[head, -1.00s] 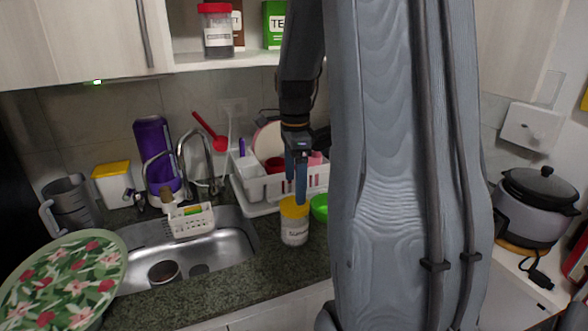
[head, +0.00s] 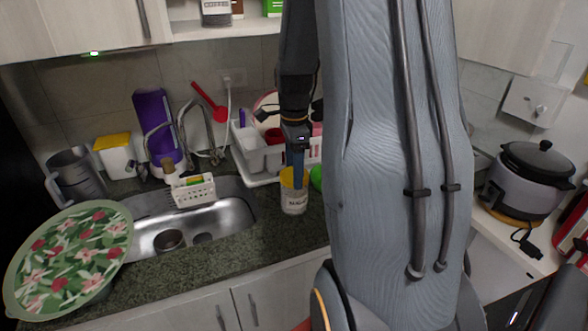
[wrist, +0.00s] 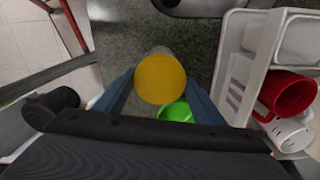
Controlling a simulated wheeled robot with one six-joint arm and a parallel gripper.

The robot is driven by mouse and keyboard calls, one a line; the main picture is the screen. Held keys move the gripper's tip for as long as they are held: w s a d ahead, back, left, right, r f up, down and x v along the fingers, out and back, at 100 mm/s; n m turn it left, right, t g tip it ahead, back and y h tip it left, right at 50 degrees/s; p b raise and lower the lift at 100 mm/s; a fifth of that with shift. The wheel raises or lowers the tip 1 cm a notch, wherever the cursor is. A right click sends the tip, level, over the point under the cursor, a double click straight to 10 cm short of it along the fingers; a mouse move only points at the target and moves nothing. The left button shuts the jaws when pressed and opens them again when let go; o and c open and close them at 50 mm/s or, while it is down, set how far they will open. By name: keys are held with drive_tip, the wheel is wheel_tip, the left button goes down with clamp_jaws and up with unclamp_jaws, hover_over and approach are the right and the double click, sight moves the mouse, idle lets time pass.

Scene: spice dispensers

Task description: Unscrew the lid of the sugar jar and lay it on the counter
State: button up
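The sugar jar (head: 294,203) stands upright on the dark counter (head: 262,240), right of the sink, with a pale label on its front. Its round yellow lid (wrist: 161,79) is on the jar; in the head view the lid (head: 285,177) is partly covered by a blue finger. My gripper (head: 297,178) points down over the jar. In the wrist view the fingers of my gripper (wrist: 160,84) lie on the left and right of the lid, very near its rim. Whether they press on it is unclear.
A white dish rack (head: 262,160) with dishes stands just behind the jar. A green bowl (wrist: 176,112) is close beside the jar. The sink (head: 228,212) and a floral plate (head: 70,255) lie to the left. Some bare counter shows in front of the jar.

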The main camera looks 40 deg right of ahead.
drive_tip(key=shift+o, duration=1.4)
drive_tip(key=c, duration=0.4)
drive_tip(key=n+p, duration=0.3)
drive_tip(key=n, duration=0.3)
drive_tip(key=shift+r, duration=0.15)
drive_tip(key=shift+c, duration=0.2)
drive_tip(key=n+p, duration=0.1)
drive_tip(key=n, duration=0.2)
drive_tip(key=n+p, duration=0.2)
drive_tip(key=n, duration=0.1)
drive_tip(key=shift+s+n, duration=0.1)
drive_tip(key=shift+n, duration=0.3)
drive_tip(key=n, duration=0.5)
